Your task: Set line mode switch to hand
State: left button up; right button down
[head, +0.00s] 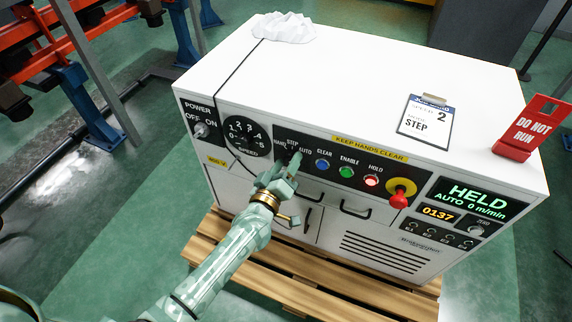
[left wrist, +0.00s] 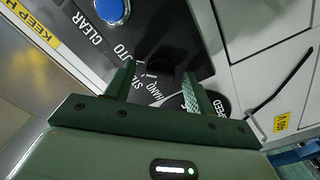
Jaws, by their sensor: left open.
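The line mode switch has a dark knob (left wrist: 160,68) on a black panel (head: 318,150) lettered HAND, STEP and AUTO on the front of the white cabinet (head: 340,85). My left gripper (head: 290,164) is at this switch in the head view and covers part of it. In the left wrist view my left gripper (left wrist: 157,86) is open, with one finger on each side of the knob. I cannot tell whether the fingers touch it or which way its pointer faces. A display (head: 472,198) reads HELD, AUTO, 0 m/min. My right gripper is not in view.
The speed dial (head: 244,134) is left of the switch, beside the power switch (head: 201,130). Blue (head: 322,165), green (head: 346,172) and red (head: 371,180) buttons and a red stop knob (head: 399,199) are to the right. A clipboard (head: 425,122) and a red DO NOT RUN sign (head: 531,128) are on top.

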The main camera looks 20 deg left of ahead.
pick_arm(q)
jog(key=c, duration=1)
jog(key=shift+o, duration=0.2)
